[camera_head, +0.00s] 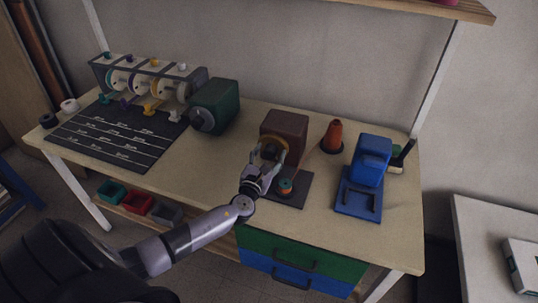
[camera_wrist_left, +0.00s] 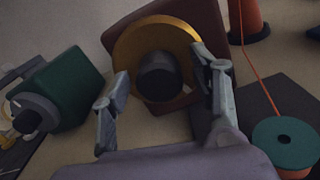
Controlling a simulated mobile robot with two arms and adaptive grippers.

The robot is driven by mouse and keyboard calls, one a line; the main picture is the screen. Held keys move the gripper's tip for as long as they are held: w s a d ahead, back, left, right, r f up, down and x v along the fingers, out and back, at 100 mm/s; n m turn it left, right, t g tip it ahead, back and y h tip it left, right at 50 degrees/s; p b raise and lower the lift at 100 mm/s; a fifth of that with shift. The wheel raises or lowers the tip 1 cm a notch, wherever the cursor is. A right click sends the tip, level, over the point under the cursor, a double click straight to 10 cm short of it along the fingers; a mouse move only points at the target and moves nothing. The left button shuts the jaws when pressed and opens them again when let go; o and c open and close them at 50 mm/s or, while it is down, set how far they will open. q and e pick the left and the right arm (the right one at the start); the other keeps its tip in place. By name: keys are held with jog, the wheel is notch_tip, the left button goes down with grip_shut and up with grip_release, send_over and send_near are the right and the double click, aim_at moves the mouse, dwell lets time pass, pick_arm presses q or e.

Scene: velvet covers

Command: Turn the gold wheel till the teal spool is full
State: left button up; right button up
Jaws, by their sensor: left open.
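The gold wheel (camera_wrist_left: 181,50) with a dark round knob (camera_wrist_left: 159,76) at its centre is on the front of a brown box; it also shows in the head view (camera_head: 270,146). My left gripper (camera_head: 268,157) is open in front of the wheel. In the left wrist view its fingers (camera_wrist_left: 166,88) stand on either side of the knob; I cannot tell whether they touch the wheel. The teal spool (camera_wrist_left: 286,138) has teal flanges with orange thread between, and sits on a dark base right of the gripper. It also shows in the head view (camera_head: 285,186). My right gripper is not in view.
An orange thread (camera_wrist_left: 245,60) runs from an orange cone (camera_head: 334,134) towards the spool. A blue machine (camera_head: 367,168) stands to the right, and a green box (camera_head: 222,100) to the left. A dark mat (camera_head: 112,134) lies on the table's left.

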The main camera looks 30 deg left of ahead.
pick_arm(q)
jog(key=v, duration=1.2)
jog(key=shift+a, duration=0.1)
